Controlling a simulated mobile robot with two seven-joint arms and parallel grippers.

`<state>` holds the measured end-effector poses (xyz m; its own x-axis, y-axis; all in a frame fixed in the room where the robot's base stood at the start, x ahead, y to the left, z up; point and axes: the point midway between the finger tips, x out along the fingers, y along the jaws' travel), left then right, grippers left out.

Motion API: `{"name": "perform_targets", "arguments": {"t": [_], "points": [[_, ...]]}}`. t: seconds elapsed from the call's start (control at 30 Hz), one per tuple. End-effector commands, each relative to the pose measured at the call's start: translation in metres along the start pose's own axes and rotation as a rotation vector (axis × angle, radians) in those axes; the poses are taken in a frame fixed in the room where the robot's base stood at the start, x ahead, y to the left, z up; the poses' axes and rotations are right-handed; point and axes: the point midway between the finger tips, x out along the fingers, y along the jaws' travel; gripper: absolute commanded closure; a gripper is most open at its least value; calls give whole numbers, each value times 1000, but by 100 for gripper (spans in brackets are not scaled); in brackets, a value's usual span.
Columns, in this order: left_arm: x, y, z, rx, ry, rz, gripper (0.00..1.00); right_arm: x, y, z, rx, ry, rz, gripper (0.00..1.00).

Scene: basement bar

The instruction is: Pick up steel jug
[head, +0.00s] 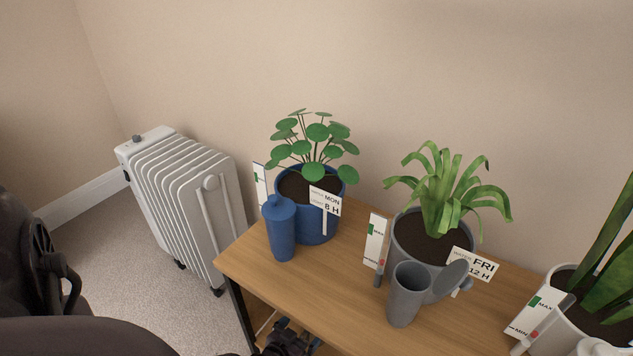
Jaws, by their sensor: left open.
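A grey jug (404,296) with an open top stands upright on the wooden table (340,297), in front of a grey plant pot (404,228). A grey oval piece (450,280) shows just to its right; I cannot tell whether it belongs to the jug. My left gripper (284,340) is at the bottom of the head view, low by the table's front edge, left of the jug and apart from it. It is open, with its lower part cut off by the frame. My right gripper is not in view.
A blue lidded canister (280,228) stands before a blue plant pot (322,228) at the table's left end. A white pot (590,318) is at the right. White gauge sticks and labels stick up by the pots. A white radiator (180,195) stands left of the table.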

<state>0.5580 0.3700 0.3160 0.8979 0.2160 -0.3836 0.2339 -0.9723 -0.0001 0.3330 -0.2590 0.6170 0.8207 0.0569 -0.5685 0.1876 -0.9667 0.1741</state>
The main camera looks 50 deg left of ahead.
Motion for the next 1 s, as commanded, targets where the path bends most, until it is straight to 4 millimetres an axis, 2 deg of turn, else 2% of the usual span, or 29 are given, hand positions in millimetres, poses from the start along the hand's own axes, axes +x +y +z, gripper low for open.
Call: {"name": "perform_targets", "arguments": {"t": [0.17,0.37,0.53,0.87,1.0], "points": [[8,0,2,1,-1,0,0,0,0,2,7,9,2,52],[32,0,8,3,-6,0,0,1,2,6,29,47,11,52],[50,0,6,2,-5,0,0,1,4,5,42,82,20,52],[56,2,1,0,1,0,0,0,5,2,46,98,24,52],[56,1,1,0,1,0,20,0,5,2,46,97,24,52]]}}
